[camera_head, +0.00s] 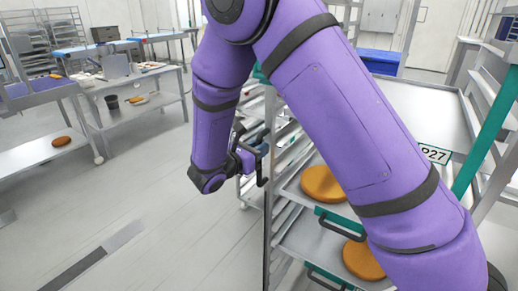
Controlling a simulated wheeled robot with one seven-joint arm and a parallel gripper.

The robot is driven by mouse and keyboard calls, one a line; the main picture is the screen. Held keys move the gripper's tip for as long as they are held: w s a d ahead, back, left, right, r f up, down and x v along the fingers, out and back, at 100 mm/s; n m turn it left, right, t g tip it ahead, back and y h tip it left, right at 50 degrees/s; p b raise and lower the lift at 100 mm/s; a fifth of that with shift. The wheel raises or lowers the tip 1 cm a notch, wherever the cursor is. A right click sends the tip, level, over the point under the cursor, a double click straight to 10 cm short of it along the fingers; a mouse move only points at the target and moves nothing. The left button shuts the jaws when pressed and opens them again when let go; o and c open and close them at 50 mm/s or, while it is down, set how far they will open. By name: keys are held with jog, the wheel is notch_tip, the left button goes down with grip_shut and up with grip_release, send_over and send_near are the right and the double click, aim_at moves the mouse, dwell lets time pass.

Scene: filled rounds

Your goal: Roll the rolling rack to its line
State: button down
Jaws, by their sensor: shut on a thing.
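The rolling rack (491,128) stands close at the right, with teal uprights, metal shelf rails and a label ending in 27. My purple arm crosses in front of it and hides much of its middle. My gripper (257,163) is at the rack's left side, shut on a dark upright part there, which I take as the rack's handle. The exact grip is small and partly hidden. A floor strip (92,260), part dark and part light grey, runs diagonally at the lower left; I cannot tell if it is the rack's line.
Orange-brown rounds (323,184) lie on trays in the rack. A steel table (150,107) with a dark pot stands at the left, beside a low shelf (25,158) holding one round. A blue crate (379,61) is behind the rack. The floor at left centre is clear.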

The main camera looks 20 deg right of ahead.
jog(key=shift+s+a+f, duration=0.15)
jog(key=c, duration=1.1)
grip_release()
jog(key=shift+s+a, duration=0.1)
jog(key=shift+a, duration=0.05)
jog(key=v, duration=1)
jog(key=shift+a, duration=0.3)
